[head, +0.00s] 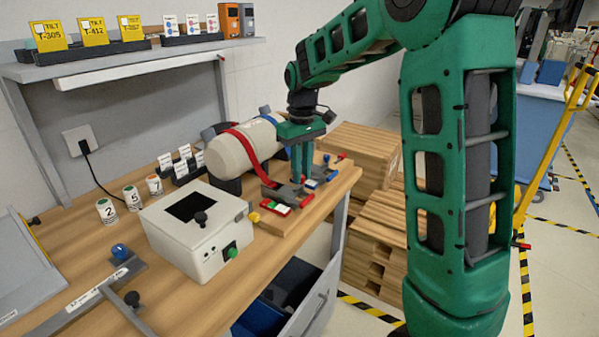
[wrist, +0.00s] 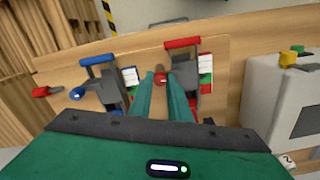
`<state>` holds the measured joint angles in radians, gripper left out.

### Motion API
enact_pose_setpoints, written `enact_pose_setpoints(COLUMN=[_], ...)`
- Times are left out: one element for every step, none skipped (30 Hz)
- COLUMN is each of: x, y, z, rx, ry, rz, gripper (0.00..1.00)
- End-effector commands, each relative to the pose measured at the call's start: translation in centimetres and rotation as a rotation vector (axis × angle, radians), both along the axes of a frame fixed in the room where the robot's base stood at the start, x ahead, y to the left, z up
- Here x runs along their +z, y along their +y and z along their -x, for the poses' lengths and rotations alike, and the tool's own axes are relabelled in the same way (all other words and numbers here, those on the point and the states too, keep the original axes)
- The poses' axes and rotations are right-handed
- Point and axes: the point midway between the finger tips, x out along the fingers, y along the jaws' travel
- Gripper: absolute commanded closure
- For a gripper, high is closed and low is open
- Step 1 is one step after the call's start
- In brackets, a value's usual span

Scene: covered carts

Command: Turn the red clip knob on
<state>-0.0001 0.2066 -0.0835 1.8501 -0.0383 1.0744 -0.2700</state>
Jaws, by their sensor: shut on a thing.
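The red clip (wrist: 182,72) is a dark fixture with a red handle bar on the wooden table. Its small red knob (wrist: 160,79) sits between my fingertips in the wrist view. My gripper (head: 302,182) points down at the clip, with both green fingers closed on that knob. A white, green and red label plate (wrist: 206,70) lies beside the clip and also shows in the head view (head: 279,208). The fingers hide part of the knob, so its turn angle is unclear.
A blue clip (wrist: 97,73) with its own blue knob (wrist: 76,94) stands close beside. A beige cylinder (head: 240,148) under a red strap lies behind my gripper. A white box (head: 195,243) stands at the front left. The table edge is close on the right.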

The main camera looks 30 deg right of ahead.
Motion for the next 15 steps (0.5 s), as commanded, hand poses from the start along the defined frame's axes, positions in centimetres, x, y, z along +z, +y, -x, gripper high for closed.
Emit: enact_pose_setpoints(x=[0.30, 0.30, 0.30, 0.30, 0.31, 0.31, 0.31, 0.31, 0.31, 0.31, 0.31, 0.31, 0.30, 0.27, 0.24], y=[0.00, 0.01, 0.00, 0.00, 0.00, 0.00, 0.00, -0.01, -0.01, -0.01, -0.01, -0.01, -0.02, -0.02, -0.01], z=[-0.38, -0.39, -0.39, -0.39, -0.39, -0.39, -0.39, -0.39, -0.39, -0.39, -0.39, -0.39, -0.38, -0.34, -0.30], rx=[0.003, 0.004, 0.004, 0.004, 0.004, 0.004, 0.004, 0.004, 0.003, 0.003, 0.003, 0.003, 0.003, 0.003, 0.003], ry=[-0.014, -0.014, -0.014, -0.014, -0.014, -0.014, -0.014, -0.014, -0.014, -0.014, -0.014, -0.015, -0.014, -0.012, -0.011], rz=[0.001, 0.001, 0.001, 0.001, 0.001, 0.001, 0.001, 0.001, 0.001, 0.001, 0.001, 0.001, 0.001, 0.000, 0.000], gripper=[1.00, 1.00, 1.00, 1.00, 1.00, 1.00, 1.00, 1.00, 1.00, 1.00, 1.00, 0.76, 0.69, 0.65, 0.65])
